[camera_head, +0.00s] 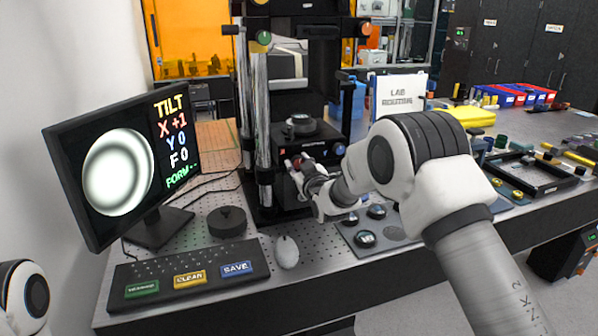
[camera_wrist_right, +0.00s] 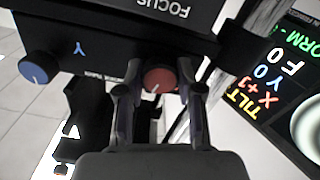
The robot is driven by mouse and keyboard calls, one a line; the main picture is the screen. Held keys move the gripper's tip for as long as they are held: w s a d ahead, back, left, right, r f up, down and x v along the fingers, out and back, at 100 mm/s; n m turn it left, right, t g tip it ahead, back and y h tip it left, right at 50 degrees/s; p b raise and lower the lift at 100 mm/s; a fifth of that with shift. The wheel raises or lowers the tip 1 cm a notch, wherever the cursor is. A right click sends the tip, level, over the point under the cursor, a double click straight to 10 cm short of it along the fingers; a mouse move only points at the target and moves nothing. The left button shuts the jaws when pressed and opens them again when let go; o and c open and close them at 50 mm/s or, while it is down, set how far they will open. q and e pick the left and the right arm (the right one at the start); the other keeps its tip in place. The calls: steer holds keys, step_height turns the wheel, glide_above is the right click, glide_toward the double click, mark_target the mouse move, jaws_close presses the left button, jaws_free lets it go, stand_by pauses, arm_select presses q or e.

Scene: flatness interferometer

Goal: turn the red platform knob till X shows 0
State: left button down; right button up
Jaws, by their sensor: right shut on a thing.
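The red platform knob (camera_wrist_right: 159,79) sits on the front of the black interferometer stage, between the two fingers of my right gripper (camera_wrist_right: 160,92) in the wrist view. The gripper is shut on it. In the head view the right gripper (camera_head: 298,166) reaches the stage front, and the red knob is mostly hidden by the fingers. The monitor (camera_head: 120,165) at the left reads TILT, X +1, Y 0, F 0, beside a round ring pattern. My left gripper is not in view; only a piece of my left arm shows at the lower left.
A blue knob (camera_wrist_right: 33,68) marked Y is beside the red one. A keyboard (camera_head: 185,275), a mouse (camera_head: 287,252) and a black round puck (camera_head: 227,221) lie in front. A grey mat (camera_head: 385,241) with round parts lies under my right arm. A black tray (camera_head: 540,172) is at the right.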

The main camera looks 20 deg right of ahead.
steer(key=shift+n+b, duration=0.55)
steer(key=shift+n, duration=0.45)
steer(key=o, duration=1.2)
steer(key=shift+w, duration=0.1)
steer(key=shift+c, duration=0.2)
steer(key=s, duration=1.2)
steer(key=shift+d, duration=0.2)
